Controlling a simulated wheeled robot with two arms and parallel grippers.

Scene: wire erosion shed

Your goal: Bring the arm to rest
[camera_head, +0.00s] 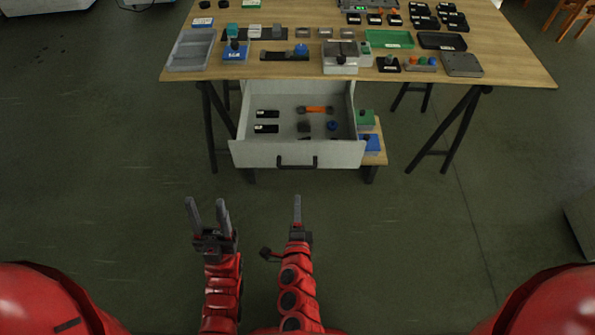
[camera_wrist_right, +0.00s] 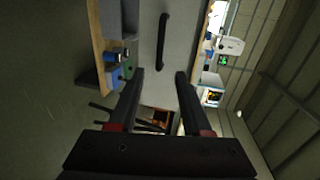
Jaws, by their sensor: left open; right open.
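My left gripper (camera_head: 207,216) is in the lower middle of the head view, its two grey fingers apart and empty, pointing toward the table. My right gripper (camera_head: 297,212) is just to its right; its fingers overlap from the head camera. In the right wrist view the right gripper (camera_wrist_right: 160,82) shows two dark fingers spread apart with nothing between them. Both grippers are in front of the open drawer (camera_head: 251,154), apart from it. The drawer handle (camera_head: 297,163) shows beyond the right gripper, and also in the wrist view (camera_wrist_right: 164,42).
The wooden table (camera_head: 515,75) carries several trays, blocks and small parts. The drawer holds an orange-handled item (camera_head: 316,109) and dark pieces. A green box (camera_head: 366,119) and a blue box (camera_head: 370,143) sit on a shelf right of it. Floor around my grippers is clear.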

